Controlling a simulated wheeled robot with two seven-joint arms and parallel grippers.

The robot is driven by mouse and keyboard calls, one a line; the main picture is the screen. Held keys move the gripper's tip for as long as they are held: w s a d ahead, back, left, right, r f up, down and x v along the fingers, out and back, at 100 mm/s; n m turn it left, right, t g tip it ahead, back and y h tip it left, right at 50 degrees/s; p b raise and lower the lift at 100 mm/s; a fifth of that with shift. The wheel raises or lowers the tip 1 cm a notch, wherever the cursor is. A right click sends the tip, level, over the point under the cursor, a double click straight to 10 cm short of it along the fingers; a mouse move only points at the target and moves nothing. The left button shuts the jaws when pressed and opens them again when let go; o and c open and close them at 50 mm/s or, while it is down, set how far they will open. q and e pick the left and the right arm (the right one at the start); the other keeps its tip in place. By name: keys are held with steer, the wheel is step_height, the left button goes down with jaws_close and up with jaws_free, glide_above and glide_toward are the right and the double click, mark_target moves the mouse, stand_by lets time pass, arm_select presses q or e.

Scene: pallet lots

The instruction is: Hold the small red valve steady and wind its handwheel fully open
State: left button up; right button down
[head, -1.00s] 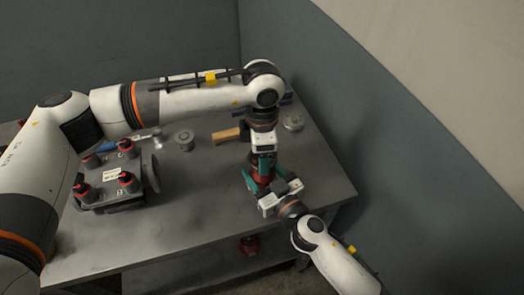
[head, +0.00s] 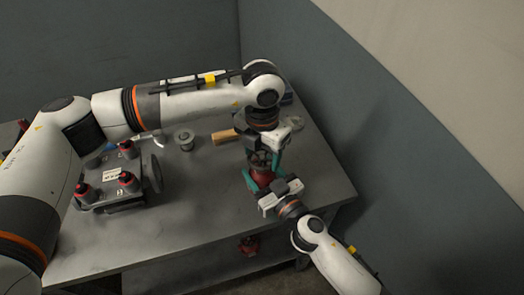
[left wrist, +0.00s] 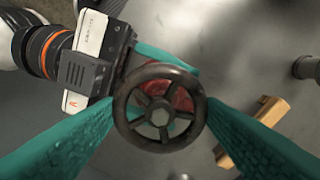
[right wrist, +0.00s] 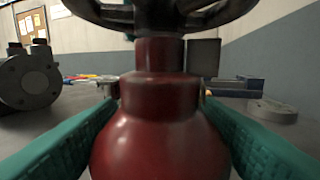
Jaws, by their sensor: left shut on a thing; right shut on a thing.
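The small red valve (head: 264,177) stands near the right side of the grey table, largely hidden by my grippers. Its red body (right wrist: 160,140) fills the right wrist view, with the dark handwheel (right wrist: 168,14) above it. My right gripper (head: 262,182) is shut on the body, with one teal finger on each side. My left gripper (head: 265,158) points down from above. In the left wrist view the spoked handwheel (left wrist: 160,117) lies between its teal fingers, which are shut on the rim.
A grey block (head: 120,190) with several red-and-black knobs stands at the left of the table (head: 200,220). A metal cylinder (head: 185,139) and a wooden handle (head: 223,136) lie behind. A red object (head: 248,244) is on the lower shelf. The table's front middle is clear.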

mark_target(262, 157)
arm_select(q)
steer(key=shift+w+r+n, duration=0.1)
steer(key=shift+n, duration=0.4)
arm_select(e)
steer(key=shift+f, duration=0.15)
arm_select(q)
steer(key=o, duration=1)
step_height(262, 157, up, 12)
steer(key=shift+f, duration=0.1)
arm_select(e)
steer(key=shift+c, duration=1.6)
jaws_free()
